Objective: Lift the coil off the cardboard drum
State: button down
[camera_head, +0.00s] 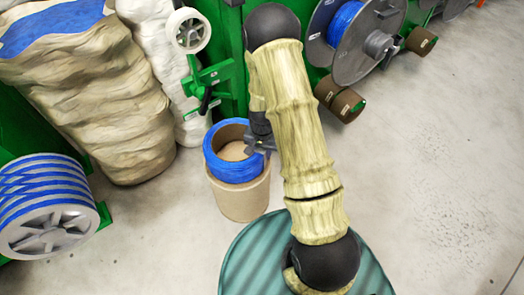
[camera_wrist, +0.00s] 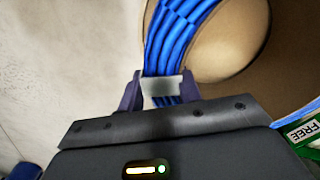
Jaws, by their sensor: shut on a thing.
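The blue cable coil (camera_head: 233,171) sits around the top of the cardboard drum (camera_head: 240,198), which stands on the floor left of my arm. My gripper (camera_head: 264,144) reaches the coil's right side from above. In the wrist view, the gripper (camera_wrist: 160,88) is shut on a section of the blue coil (camera_wrist: 170,40), with a pale band between the fingertips. The drum's brown inside (camera_wrist: 225,45) shows beside the coil. I cannot tell whether the coil is raised clear of the drum.
A spool with blue cable (camera_head: 45,205) stands at the left. Large beige sacks (camera_head: 100,90) stand behind it. A grey reel (camera_head: 355,40) hangs at upper right on green framework. A green label (camera_wrist: 302,130) shows at the wrist view's right edge. Open floor lies at right.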

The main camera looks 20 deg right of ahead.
jog(key=shift+r+p, duration=0.3)
jog(key=shift+r, duration=0.05)
dwell(0.6)
jog(key=shift+r+p, duration=1.85)
jog(key=shift+r, duration=0.3)
jog(key=shift+r+p, duration=0.3)
jog(key=shift+r, duration=0.3)
jog(key=shift+r+p, duration=0.1)
jog(key=shift+p, duration=0.35)
